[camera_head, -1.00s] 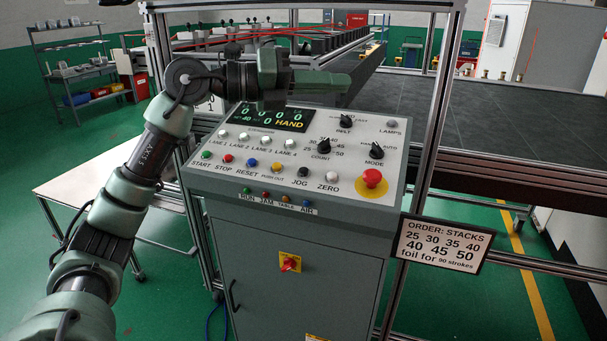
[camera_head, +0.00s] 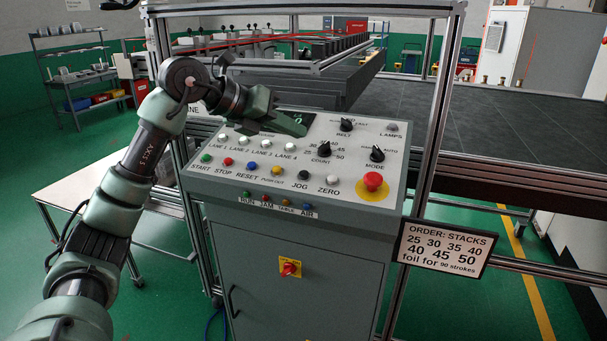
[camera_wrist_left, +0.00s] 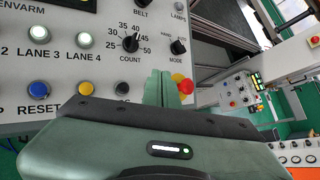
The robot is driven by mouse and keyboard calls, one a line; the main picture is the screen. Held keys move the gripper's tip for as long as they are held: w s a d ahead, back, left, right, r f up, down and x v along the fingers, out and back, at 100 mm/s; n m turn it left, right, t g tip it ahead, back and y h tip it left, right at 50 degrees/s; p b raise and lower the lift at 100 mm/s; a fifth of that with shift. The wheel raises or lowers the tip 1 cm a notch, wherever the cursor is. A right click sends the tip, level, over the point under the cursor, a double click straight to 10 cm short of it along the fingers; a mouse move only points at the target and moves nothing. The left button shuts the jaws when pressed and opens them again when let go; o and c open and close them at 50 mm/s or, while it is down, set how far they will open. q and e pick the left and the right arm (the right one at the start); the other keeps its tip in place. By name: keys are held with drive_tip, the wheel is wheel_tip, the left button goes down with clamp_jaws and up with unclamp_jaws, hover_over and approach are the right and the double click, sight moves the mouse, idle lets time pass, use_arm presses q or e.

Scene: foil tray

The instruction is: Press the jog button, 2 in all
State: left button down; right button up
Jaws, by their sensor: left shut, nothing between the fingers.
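The jog button (camera_head: 303,174) is a small black button above the JOG label in the bottom row of the grey control panel (camera_head: 215,181). It sits between the yellow button and the white ZERO button. My left gripper (camera_head: 301,128) is shut and empty, over the panel's upper part, behind the jog button and apart from it. In the left wrist view the shut fingers (camera_wrist_left: 158,86) point at the panel's right side, and the black jog button (camera_wrist_left: 122,88) shows just above the gripper body. My right gripper is out of view.
The red emergency stop (camera_head: 372,181) is right of the row. The COUNT knob (camera_head: 323,149), BELT knob (camera_head: 346,124) and MODE knob (camera_head: 376,154) stand up from the panel. My gripper hides most of the display. A metal frame post (camera_head: 436,120) rises at the right.

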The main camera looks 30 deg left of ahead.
use_arm(q)
drive_tip(key=b, duration=0.5)
hover_over(304, 174)
drive_tip(key=s, duration=0.2)
drive_tip(key=f, duration=0.7)
drive_tip(key=shift+s+a+f, duration=0.1)
drive_tip(key=shift+a, duration=0.1)
drive_tip(key=shift+w+a+f, duration=0.1)
drive_tip(key=shift+w+f, duration=0.1)
drive_tip(key=shift+f, duration=0.3)
drive_tip(key=shift+f, duration=0.1)
idle(0.4)
drive_tip(key=shift+w+f+b, duration=0.1)
drive_tip(key=shift+f+b, duration=0.2)
drive_tip(key=shift+w+f, duration=0.1)
drive_tip(key=shift+f, duration=0.4)
idle(0.6)
drive_tip(key=shift+r, duration=0.1)
drive_tip(key=shift+s+r+p, duration=0.25)
drive_tip(key=shift+r+p, duration=0.15)
drive_tip(key=shift+r, duration=0.4)
